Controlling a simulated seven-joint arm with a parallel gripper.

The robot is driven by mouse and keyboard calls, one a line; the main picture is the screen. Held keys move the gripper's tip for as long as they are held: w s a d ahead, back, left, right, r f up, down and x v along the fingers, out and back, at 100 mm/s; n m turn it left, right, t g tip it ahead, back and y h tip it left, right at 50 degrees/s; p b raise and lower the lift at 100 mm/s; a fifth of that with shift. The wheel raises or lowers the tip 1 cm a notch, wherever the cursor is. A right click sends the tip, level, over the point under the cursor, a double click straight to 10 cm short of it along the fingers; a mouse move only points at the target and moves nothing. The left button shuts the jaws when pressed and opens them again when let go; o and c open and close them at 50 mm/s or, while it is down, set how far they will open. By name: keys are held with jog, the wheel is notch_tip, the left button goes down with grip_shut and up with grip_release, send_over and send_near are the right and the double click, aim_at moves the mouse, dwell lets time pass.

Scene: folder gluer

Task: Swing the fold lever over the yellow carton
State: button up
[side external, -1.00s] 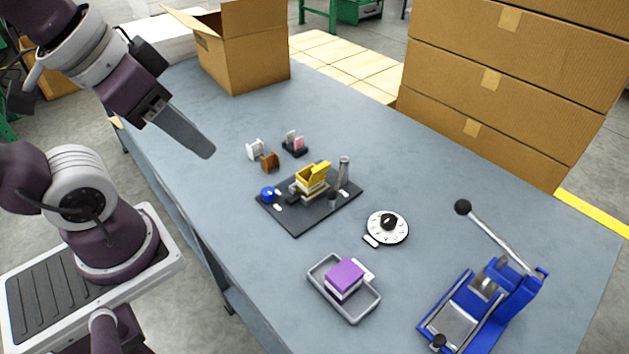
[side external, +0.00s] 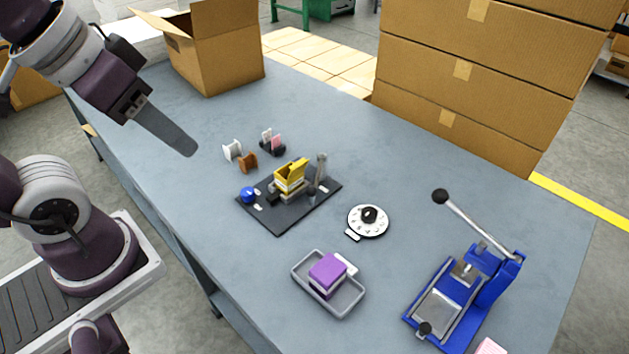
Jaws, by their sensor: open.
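A yellow carton (side external: 290,175) with a raised flap sits on a pale block in the middle of the black folder gluer base (side external: 282,222). A blue ball knob (side external: 248,194) lies low at the base's left side, left of the carton. It looks like the end of the fold lever, but the bar is too small to make out. A grey upright post (side external: 321,166) stands right of the carton. My gripper (side external: 190,150) is open and empty, above the table's left part. It is well apart from the folder gluer, and its fingers overlap in this view.
White and brown holders (side external: 240,156) and a small dark rack (side external: 271,144) stand behind the gluer. A round dial (side external: 368,220), a grey tray (side external: 345,307) with a purple block, and a blue press (side external: 490,287) are to the right.

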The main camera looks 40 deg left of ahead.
jog(key=w+n+g, duration=0.1)
jog(key=w+n, duration=0.1)
jog(key=w, duration=0.4)
jog(key=n+g, duration=0.4)
jog(key=n, duration=0.5)
send_over(312, 187)
notch_tip(312, 187, down, 18)
jog(key=shift+s+f, duration=0.1)
jog(key=shift+s, duration=0.05)
notch_tip(312, 187, down, 7)
jog(key=shift+f, duration=0.2)
grip_shut()
